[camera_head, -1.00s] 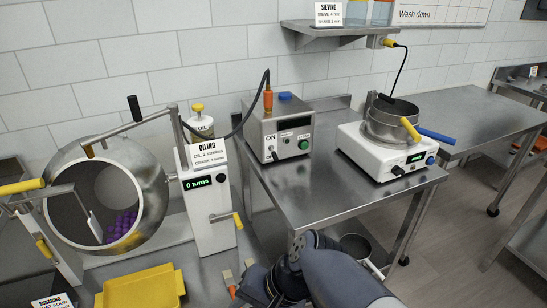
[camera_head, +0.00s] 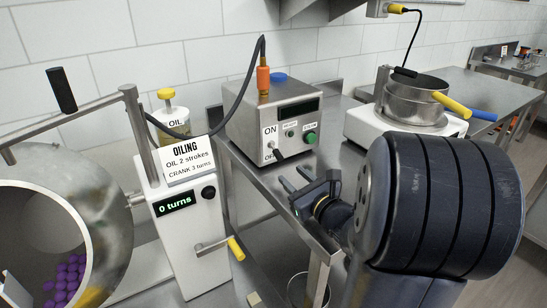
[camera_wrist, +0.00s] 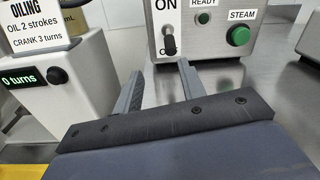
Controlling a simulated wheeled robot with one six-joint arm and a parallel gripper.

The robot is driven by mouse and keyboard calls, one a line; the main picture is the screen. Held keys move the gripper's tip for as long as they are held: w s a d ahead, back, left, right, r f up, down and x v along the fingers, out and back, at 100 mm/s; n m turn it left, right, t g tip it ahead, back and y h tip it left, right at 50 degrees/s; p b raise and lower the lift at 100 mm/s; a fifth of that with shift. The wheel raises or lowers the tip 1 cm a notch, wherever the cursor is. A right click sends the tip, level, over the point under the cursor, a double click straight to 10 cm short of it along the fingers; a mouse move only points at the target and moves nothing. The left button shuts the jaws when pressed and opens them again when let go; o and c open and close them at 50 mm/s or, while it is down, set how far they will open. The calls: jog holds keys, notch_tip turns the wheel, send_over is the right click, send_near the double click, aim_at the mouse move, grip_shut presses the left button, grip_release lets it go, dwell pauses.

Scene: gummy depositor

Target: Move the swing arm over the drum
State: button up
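The swing arm (camera_head: 75,123) is a grey metal bar on an upright post at the oiling unit (camera_head: 190,225). It reaches left in front of the wall, with a black handle (camera_head: 61,90) standing up from it. Its outer end appears above the drum's upper edge in the picture; its depth over the drum is unclear. The steel drum (camera_head: 112,215) is tilted, partly out of frame at left, with purple gummies (camera_head: 66,276) inside. My gripper (camera_head: 297,178) is open and empty, right of the oiling unit and in front of the steam box. Its spread fingers also show in the wrist view (camera_wrist: 160,82).
The steam box (camera_head: 275,125) with a black cable stands on the steel table beyond my gripper. A sieve pan (camera_head: 415,103) sits on a white machine at right. An oil bottle (camera_head: 170,122) and the yellow-handled crank (camera_head: 235,248) are near the oiling unit.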

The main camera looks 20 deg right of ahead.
aim_at(281, 158)
jog(key=shift+w+d+f+m+h, duration=0.2)
jog(key=shift+w+d+m+h, duration=0.1)
jog(key=shift+d+h, duration=0.25)
jog(key=shift+w+d, duration=0.1)
jog(key=shift+w, duration=0.15)
jog(key=w, duration=0.6)
jog(key=w+a, duration=0.1)
jog(key=w, duration=0.3)
jog(key=shift+w+a+r, duration=0.1)
grip_shut()
